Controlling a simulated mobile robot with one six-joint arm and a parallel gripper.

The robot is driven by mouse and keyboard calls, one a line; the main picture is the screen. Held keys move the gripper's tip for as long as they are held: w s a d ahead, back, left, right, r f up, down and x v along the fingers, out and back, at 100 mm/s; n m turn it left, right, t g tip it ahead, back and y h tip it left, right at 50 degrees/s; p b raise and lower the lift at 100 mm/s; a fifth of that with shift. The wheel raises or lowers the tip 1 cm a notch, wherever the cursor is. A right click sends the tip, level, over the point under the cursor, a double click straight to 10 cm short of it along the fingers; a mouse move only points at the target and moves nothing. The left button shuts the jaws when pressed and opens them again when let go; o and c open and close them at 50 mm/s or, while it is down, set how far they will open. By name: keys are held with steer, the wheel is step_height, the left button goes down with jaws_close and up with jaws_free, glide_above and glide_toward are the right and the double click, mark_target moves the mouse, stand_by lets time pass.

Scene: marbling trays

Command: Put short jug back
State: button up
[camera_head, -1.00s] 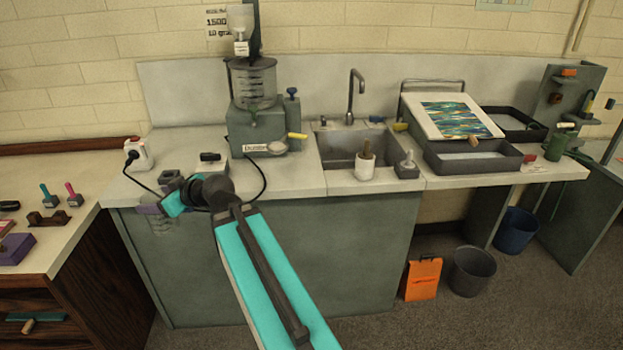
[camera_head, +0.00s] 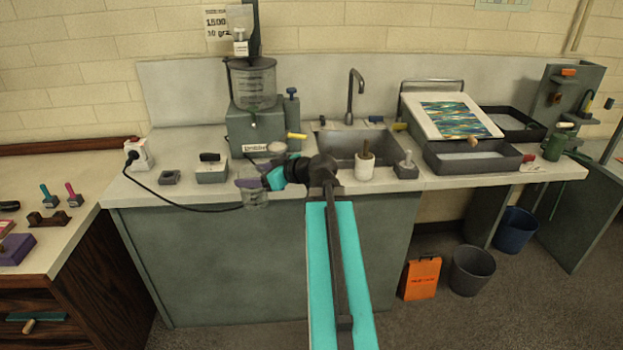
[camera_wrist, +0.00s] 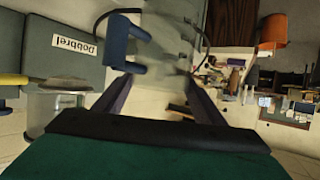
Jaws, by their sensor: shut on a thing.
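The short jug (camera_head: 255,196) is a clear beaker with measuring marks. It hangs upright under my gripper (camera_head: 252,181), in front of the counter's front edge. My gripper is shut on the jug near its top, with purple fingers. In the wrist view, the fingers (camera_wrist: 160,100) reach forward, and a blue C-shaped piece (camera_wrist: 124,45), seemingly the jug's handle, shows beyond them. The jug's clear wall is hard to make out there.
The mixing machine (camera_head: 255,128) stands behind the jug. A sink (camera_head: 345,146) and a white pot (camera_head: 364,168) are to the right.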

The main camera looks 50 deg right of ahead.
steer(key=s+d+m+h, duration=0.4)
steer(key=s+d+h, duration=0.1)
steer(key=s+d, duration=1.3)
steer(key=d, duration=0.4)
steer(key=shift+s+r, duration=0.15)
steer(key=shift+s, duration=0.2)
steer(key=shift+w, duration=0.1)
steer(key=w+d+p, duration=0.2)
steer(key=w+p, duration=0.2)
steer(key=w, duration=0.9)
steer(key=shift+w, duration=0.4)
steer(key=shift+w+p, duration=0.1)
steer(key=shift+p, duration=0.2)
steer(key=shift+p+x, duration=1)
steer(key=shift+x, duration=0.95)
